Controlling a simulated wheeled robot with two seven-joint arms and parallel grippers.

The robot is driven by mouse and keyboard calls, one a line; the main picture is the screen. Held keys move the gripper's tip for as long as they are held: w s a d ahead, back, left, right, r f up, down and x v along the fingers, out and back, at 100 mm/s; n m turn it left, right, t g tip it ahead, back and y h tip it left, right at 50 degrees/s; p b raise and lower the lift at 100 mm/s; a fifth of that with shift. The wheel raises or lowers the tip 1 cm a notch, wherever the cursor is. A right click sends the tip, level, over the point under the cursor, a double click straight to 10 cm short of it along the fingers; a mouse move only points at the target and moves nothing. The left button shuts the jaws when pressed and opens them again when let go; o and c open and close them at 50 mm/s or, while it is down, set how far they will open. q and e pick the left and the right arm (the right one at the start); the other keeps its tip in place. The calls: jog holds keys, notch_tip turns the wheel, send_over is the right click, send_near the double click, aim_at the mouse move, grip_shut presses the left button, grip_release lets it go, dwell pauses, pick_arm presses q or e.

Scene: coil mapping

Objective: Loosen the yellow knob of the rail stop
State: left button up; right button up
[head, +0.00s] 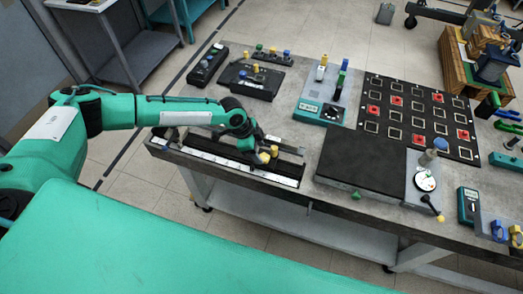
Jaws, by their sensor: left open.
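The rail (235,168) is a long light strip with dark edges along the table's front left edge. Small yellow parts show at its right part; the lower one, apparently the yellow knob (264,157) of the rail stop, is close to my left gripper (259,147). My left arm reaches in from the left and its wrist bends down over the rail. The left gripper is open, right at the stop; whether its fingers touch or surround the knob is too small to tell. The wrist hides part of the rail and stop. My right gripper is out of view.
A black flat panel (362,162) lies right of the rail. Behind are black control boxes (250,80), a teal device (322,110) and a board with red squares (415,115). A dial gauge (425,181) stands at the right. Floor shows in front of the table.

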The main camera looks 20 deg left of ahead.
aim_at(263, 157)
pick_arm(q)
jog(key=shift+x, duration=1.5)
jog(key=c, duration=1)
jog(key=shift+p, duration=0.3)
jog(key=shift+r, duration=0.1)
